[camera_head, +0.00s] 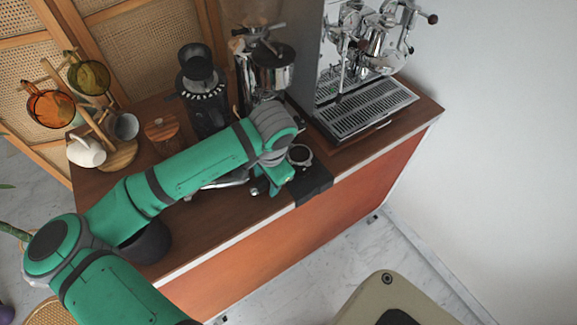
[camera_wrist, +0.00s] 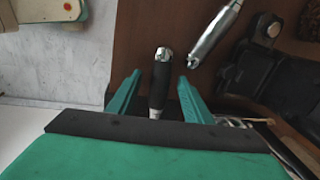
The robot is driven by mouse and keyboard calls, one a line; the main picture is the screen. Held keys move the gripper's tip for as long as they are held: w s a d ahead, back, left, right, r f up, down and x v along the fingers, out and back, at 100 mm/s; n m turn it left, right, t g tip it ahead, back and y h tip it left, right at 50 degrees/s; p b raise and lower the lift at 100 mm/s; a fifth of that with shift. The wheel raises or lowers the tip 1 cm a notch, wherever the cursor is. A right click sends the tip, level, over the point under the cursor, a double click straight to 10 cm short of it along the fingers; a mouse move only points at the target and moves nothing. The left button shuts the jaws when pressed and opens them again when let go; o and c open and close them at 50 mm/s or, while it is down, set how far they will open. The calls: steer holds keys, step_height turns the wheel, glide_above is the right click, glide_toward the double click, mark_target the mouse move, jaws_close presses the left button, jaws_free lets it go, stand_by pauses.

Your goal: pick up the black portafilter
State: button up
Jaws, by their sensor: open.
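The black portafilter shows in the wrist view as a black handle (camera_wrist: 161,84) with a metal end cap. The handle lies between my gripper's two green fingers, with gaps at both sides. In the head view a round metal basket (camera_head: 299,155), which looks like the portafilter's head, sits at the black mat beside my gripper. My arm hides the rest of it. My gripper (camera_wrist: 159,82) is open, pointing down over the counter near its front edge. I cannot tell how far the fingertips are above the counter.
A silver-handled tool (camera_wrist: 215,35) lies close to one finger. The black mat (camera_head: 312,184) hangs over the front edge of the counter (camera_head: 405,133). Grinders (camera_head: 265,72) and the espresso machine (camera_head: 365,110) stand behind. A mug tree (camera_head: 118,153) and a dark bowl (camera_head: 148,243) are at left.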

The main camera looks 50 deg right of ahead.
steer(key=shift+c, duration=0.4)
jaws_close()
steer(key=shift+r, duration=0.1)
